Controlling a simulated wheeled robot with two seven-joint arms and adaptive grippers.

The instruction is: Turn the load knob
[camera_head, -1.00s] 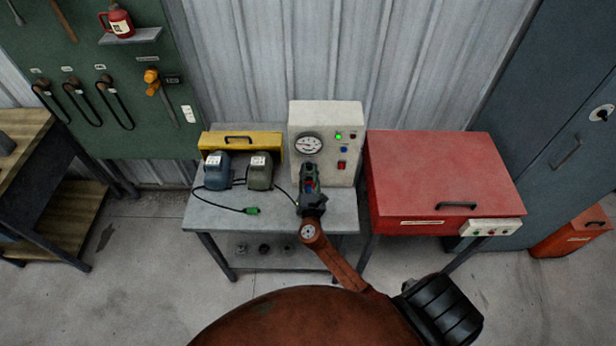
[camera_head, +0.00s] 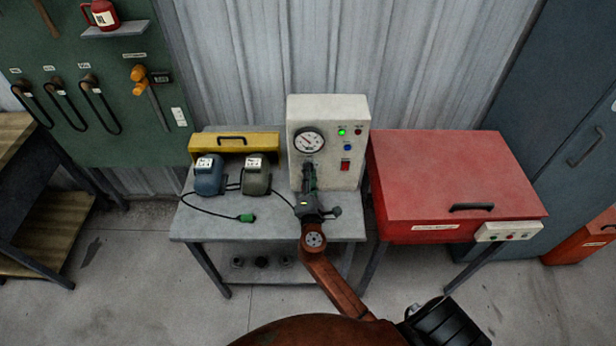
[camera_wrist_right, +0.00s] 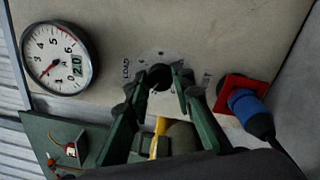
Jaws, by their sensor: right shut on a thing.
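The load knob (camera_wrist_right: 159,76) is a dark round knob on the pale panel, beside the printed word LOAD in the right wrist view. My right gripper (camera_wrist_right: 156,88) is shut on it, with green fingers and dark tips at either side. The fingertips partly cover the knob, so its pointer cannot be read. In the head view my right gripper (camera_head: 308,170) reaches the front of the cream control box (camera_head: 330,110) and hides the knob. The dial gauge (camera_head: 309,141) sits above the gripper; it also shows in the right wrist view (camera_wrist_right: 57,58). My left gripper is not in view.
A blue plug-like part (camera_wrist_right: 247,105) in a red square juts from the panel beside the fingers. Two motor-like units (camera_head: 209,177), a green-ended cable (camera_head: 246,218) and a yellow case (camera_head: 235,146) occupy the table's left. A red cabinet (camera_head: 455,175) stands close at right.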

